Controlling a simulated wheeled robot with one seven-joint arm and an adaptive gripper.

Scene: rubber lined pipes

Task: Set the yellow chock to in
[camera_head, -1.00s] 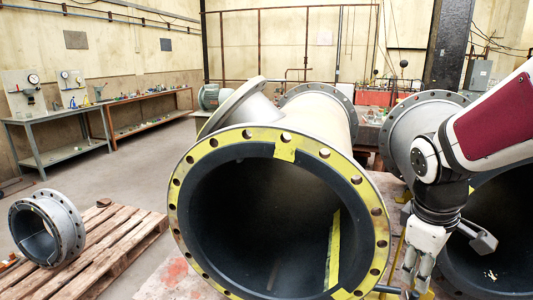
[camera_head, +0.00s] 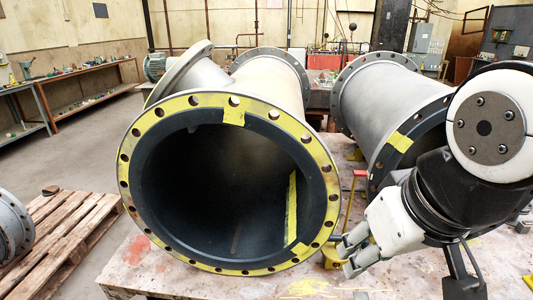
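A yellow chock (camera_head: 331,259) sits low on the table between the big yellow-rimmed pipe and the second pipe, partly hidden by my gripper. A thin yellow upright with a reddish top (camera_head: 352,190) rises behind my gripper; I cannot tell whether it joins the chock. My gripper (camera_head: 346,256) comes in from the right, its fingers pointing left, close to the chock. The fingers look slightly apart with nothing clearly between them. Whether they touch the chock cannot be told.
The large pipe (camera_head: 128,190) with a yellow flange stands just left of my gripper. A second grey pipe (camera_head: 385,95) lies behind my arm. The stained table (camera_head: 190,284) is bare in front. A wooden pallet (camera_head: 75,225) is at the left.

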